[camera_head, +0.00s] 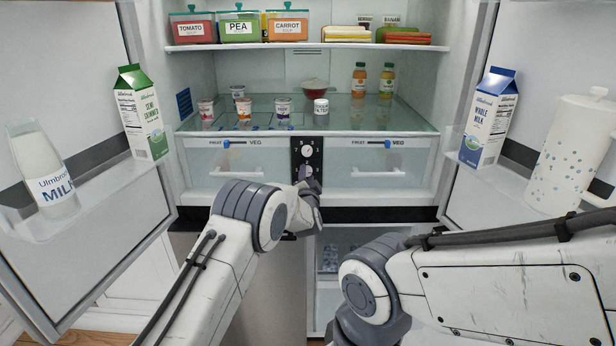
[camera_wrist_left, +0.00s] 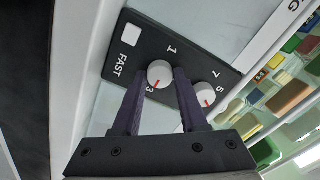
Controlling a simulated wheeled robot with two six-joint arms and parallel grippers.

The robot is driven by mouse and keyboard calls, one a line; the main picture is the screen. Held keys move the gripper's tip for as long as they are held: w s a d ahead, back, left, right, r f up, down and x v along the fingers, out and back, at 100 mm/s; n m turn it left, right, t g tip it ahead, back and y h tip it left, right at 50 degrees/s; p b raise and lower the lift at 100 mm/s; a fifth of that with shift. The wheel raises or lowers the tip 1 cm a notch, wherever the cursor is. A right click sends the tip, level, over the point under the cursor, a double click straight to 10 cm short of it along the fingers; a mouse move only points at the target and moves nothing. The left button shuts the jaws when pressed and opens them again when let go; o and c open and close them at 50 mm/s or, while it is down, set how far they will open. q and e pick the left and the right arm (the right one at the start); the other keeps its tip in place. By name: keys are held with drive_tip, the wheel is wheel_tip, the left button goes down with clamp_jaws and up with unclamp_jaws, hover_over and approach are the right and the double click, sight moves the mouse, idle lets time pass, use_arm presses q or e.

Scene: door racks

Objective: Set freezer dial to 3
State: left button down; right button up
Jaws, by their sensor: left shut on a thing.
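The black control panel (camera_head: 297,148) sits between the two drawers of the open fridge. In the left wrist view the panel (camera_wrist_left: 118,62) carries two white round dials with red marks and a white FAST button (camera_wrist_left: 130,35). My left gripper (camera_wrist_left: 163,74) is shut on the dial nearer the FAST button (camera_wrist_left: 160,73), one finger on each side. That dial's red mark points toward the printed 3. The second dial (camera_wrist_left: 204,94), beside the 5 and 7, is just outside the fingers. In the head view my left gripper (camera_head: 307,183) covers the panel's lower part. My right gripper is out of view.
A drawer with a white handle flanks the panel on each side, left (camera_head: 236,173) and right (camera_head: 376,174). Open doors hold milk cartons (camera_head: 141,115), a milk bottle (camera_head: 42,170) and a white pitcher (camera_head: 570,150). Small cups stand on the glass shelf (camera_head: 350,118) above.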

use_arm(q)
drive_tip(key=shift+f, duration=0.2)
drive_tip(key=c, duration=0.7)
unclamp_jaws()
drive_tip(key=shift+o, duration=1.3)
drive_tip(key=shift+r, duration=0.1)
drive_tip(key=shift+s, duration=0.15)
drive_tip(key=s, duration=1)
drive_tip(key=shift+s+b, duration=0.15)
drive_tip(key=shift+b, duration=0.2)
